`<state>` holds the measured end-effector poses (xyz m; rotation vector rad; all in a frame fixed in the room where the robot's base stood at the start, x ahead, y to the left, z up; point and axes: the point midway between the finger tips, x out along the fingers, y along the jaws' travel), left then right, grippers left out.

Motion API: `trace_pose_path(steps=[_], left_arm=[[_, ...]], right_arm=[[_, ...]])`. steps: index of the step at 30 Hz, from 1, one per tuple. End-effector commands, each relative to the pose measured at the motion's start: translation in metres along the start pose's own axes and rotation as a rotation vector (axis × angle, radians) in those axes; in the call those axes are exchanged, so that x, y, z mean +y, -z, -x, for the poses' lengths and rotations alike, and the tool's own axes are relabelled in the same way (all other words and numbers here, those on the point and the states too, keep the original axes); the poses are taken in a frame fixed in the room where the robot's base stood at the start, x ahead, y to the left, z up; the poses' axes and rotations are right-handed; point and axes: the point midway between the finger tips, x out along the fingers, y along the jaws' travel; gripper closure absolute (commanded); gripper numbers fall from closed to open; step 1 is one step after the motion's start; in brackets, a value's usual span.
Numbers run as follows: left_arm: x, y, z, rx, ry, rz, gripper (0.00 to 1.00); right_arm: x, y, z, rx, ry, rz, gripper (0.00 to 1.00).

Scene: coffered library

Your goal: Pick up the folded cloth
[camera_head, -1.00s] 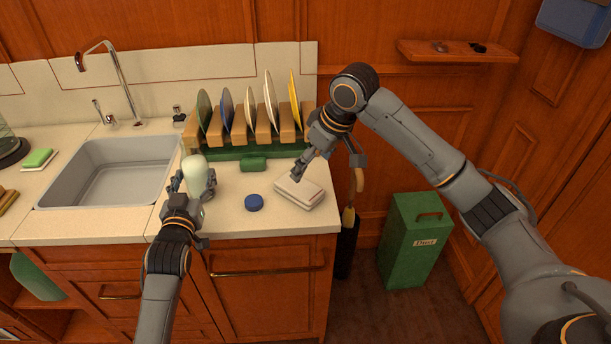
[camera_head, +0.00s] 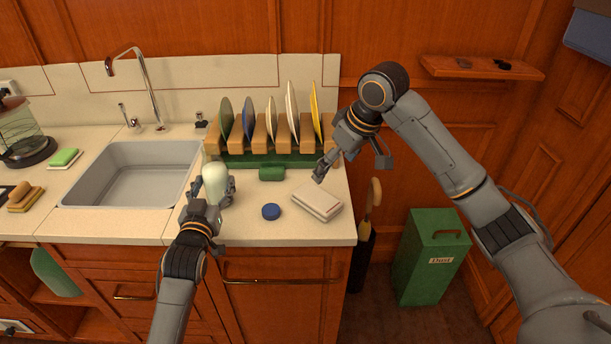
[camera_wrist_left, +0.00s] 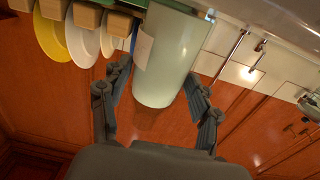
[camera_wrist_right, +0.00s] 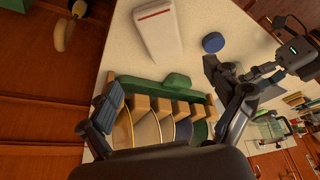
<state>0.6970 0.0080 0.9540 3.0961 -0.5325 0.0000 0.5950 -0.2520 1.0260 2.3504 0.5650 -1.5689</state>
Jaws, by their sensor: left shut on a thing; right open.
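The folded cloth (camera_head: 317,201), white with a red stripe, lies flat on the counter near its right end. It also shows at the top of the right wrist view (camera_wrist_right: 158,32). My right gripper (camera_head: 320,177) is open and empty, at the cloth's far edge in the head view; I cannot tell the exact gap. In the right wrist view the cloth lies beyond the fingers, not between them. My left gripper (camera_head: 207,203) is shut on a pale green cylinder (camera_wrist_left: 168,62), upright at the counter in the head view (camera_head: 215,178). Whether it touches the counter is unclear.
A plate rack (camera_head: 258,160) with several plates stands behind the cloth. A green roll-like item (camera_head: 271,174) and a blue round puck (camera_head: 271,212) lie between the cylinder and cloth. The sink (camera_head: 130,175) is left. A green bin (camera_head: 430,257) stands on the floor right.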

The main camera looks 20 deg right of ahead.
Motion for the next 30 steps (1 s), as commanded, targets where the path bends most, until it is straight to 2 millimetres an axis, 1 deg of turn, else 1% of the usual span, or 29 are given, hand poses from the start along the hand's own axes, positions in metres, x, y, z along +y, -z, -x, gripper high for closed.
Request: trace_pose_path(steps=[1,6,9,16,21,24,27,30], left_arm=[[0.000,-0.001,0.000,-0.001,0.000,0.000,0.82],[0.000,-0.001,0.000,-0.001,0.001,0.000,0.82],[0.000,-0.001,0.000,-0.001,0.000,0.000,0.82],[0.000,-0.001,0.000,-0.001,0.000,0.000,0.82],[0.000,-0.001,0.000,-0.001,0.000,0.000,0.82],[0.000,-0.001,0.000,-0.001,0.000,0.000,0.82],[0.000,-0.001,0.000,-0.001,0.000,0.000,0.82],[0.000,-0.001,0.000,-0.001,0.000,0.000,0.82]], right_arm=[[-0.001,-0.001,-0.009,-0.004,0.002,-0.001,0.09],[-0.001,-0.002,-0.039,-0.005,0.002,-0.001,0.09],[-0.001,-0.001,-0.053,-0.002,0.001,0.000,0.09],[-0.002,-0.003,-0.070,-0.003,0.001,0.000,0.09],[-0.009,-0.006,-0.096,-0.005,0.002,0.000,0.09],[-0.007,-0.005,-0.108,-0.002,0.000,-0.002,0.09],[-0.007,-0.005,-0.114,-0.002,-0.001,0.000,0.09],[-0.007,-0.005,-0.115,-0.001,-0.001,0.000,0.09]])
